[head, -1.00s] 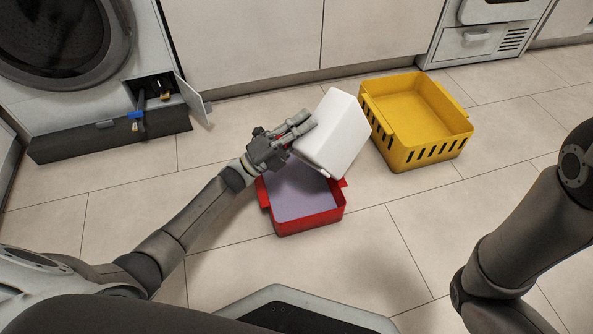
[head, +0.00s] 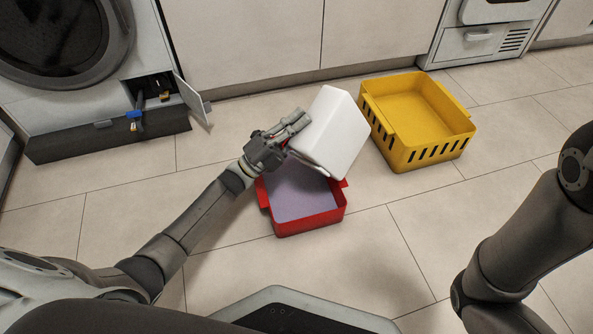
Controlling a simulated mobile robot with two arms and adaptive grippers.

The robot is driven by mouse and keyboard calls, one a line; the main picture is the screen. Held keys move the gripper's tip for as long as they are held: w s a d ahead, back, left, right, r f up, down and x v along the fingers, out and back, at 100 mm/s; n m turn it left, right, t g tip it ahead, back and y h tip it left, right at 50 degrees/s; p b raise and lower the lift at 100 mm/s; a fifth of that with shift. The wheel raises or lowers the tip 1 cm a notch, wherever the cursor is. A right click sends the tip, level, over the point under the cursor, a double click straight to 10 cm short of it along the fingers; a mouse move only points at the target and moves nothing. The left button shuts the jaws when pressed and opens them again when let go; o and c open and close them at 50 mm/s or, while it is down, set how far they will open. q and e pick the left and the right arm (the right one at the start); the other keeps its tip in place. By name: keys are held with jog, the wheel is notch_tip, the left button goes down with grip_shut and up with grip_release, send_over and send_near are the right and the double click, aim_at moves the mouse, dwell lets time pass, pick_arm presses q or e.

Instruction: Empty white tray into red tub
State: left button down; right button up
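The white tray (head: 334,135) is tipped steeply, with its pale underside and outer wall towards me, above the back of the red tub (head: 310,225). My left gripper (head: 301,124) is at the tray's left edge and appears shut on it. The tray's inside faces away, so I cannot see what it holds. The red tub stands on the floor below, and a flat grey-lilac surface shows inside it. Its back part is hidden by the tray and gripper. My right arm shows at the right, but its gripper is out of view.
A yellow crate (head: 440,153) with slotted sides stands right of the tub and looks empty. A washing machine (head: 70,45) with an open lower flap (head: 193,99) is at the back left. White cabinet fronts line the back. The tiled floor in front of the tub is clear.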

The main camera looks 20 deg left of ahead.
pick_arm(q)
jog(key=shift+w+a+f+n+t+y+b, duration=0.25)
jog(key=shift+a+n+t+y+b, duration=0.1)
jog(key=shift+n, duration=0.25)
